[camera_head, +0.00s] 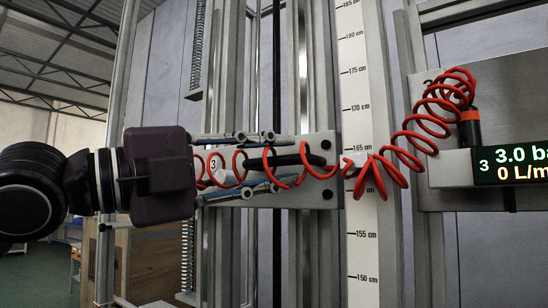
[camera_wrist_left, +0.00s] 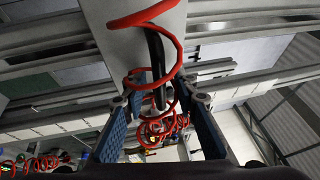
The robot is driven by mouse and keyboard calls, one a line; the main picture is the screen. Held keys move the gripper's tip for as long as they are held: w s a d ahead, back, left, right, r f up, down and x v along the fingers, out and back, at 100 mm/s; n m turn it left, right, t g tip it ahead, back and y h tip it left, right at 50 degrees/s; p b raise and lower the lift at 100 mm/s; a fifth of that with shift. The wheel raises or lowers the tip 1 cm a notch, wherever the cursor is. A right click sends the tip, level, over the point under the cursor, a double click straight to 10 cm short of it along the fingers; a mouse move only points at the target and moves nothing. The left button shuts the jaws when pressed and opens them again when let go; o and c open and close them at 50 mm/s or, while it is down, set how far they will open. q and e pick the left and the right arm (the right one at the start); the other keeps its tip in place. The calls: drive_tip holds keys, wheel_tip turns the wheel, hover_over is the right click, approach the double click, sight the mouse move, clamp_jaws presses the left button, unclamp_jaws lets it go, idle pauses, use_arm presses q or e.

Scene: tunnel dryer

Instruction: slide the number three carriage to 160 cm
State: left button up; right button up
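The number three carriage (camera_head: 327,142) is a grey plate on the vertical rails, with a black bar handle (camera_head: 300,158). A round tag (camera_head: 213,164) reads 3. The white scale (camera_head: 358,75) runs beside it. A pale pointer tip (camera_head: 352,168) lies a little below the 165 cm mark; the 160 cm mark is hidden behind the red hose. My left gripper (camera_head: 270,162) is open, one finger above and one below the handle. In the left wrist view, the handle (camera_wrist_left: 156,62) lies between the spread blue fingers (camera_wrist_left: 160,100), apart from both. My right gripper is not in view.
A red coiled hose (camera_head: 405,150) loops across the carriage and scale to a fitting (camera_head: 469,128) at the right. A display (camera_head: 512,165) shows 3.0 and 0 L/m. Metal uprights (camera_head: 412,240) and springs (camera_head: 197,45) stand close around the carriage.

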use_arm(q)
drive_tip(key=shift+a, duration=0.25)
drive_tip(key=shift+w+d, duration=0.1)
drive_tip(key=shift+d, duration=0.2)
clamp_jaws()
drive_tip(key=shift+f, duration=0.1)
